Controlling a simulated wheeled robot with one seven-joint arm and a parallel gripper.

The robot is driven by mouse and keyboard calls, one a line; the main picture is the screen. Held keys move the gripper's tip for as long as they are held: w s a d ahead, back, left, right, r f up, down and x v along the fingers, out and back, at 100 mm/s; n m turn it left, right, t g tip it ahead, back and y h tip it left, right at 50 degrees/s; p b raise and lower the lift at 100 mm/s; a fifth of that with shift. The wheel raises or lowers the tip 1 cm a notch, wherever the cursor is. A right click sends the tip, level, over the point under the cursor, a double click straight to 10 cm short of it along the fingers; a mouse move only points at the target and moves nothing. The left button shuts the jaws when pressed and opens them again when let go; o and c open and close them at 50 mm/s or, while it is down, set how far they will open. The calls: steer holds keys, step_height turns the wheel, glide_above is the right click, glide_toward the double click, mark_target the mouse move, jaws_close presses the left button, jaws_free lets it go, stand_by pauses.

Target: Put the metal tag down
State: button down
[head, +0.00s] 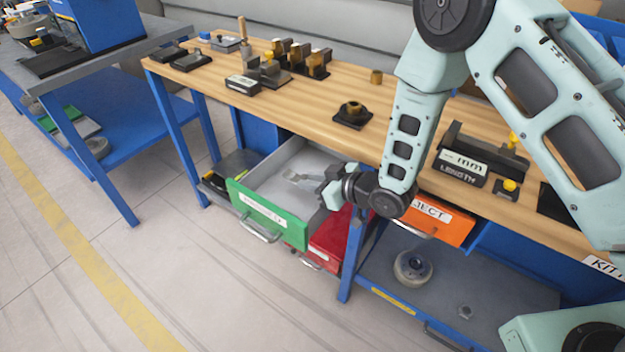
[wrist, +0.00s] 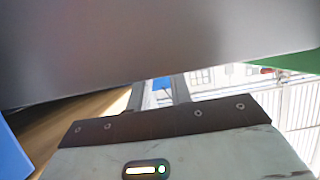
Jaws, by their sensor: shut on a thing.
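My gripper (head: 306,180) reaches in from the right, low over the open drawer with the green front (head: 268,215). Its jaws are shut on a small thin grey piece, the metal tag (head: 295,177), at the fingertips inside the drawer's outline. Whether the tag touches the drawer floor I cannot tell. In the wrist view the fingers (wrist: 158,90) show only in part. A broad grey surface fills the top of that view and hides the fingertips and the tag.
The wooden bench top (head: 225,95) with fixtures and blocks lies above the drawer. Open floor (head: 150,260) lies in front.

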steer(key=shift+f+b, duration=0.6)
steer(key=c, duration=1.3)
jaws_free()
steer(key=shift+o, duration=0.2)
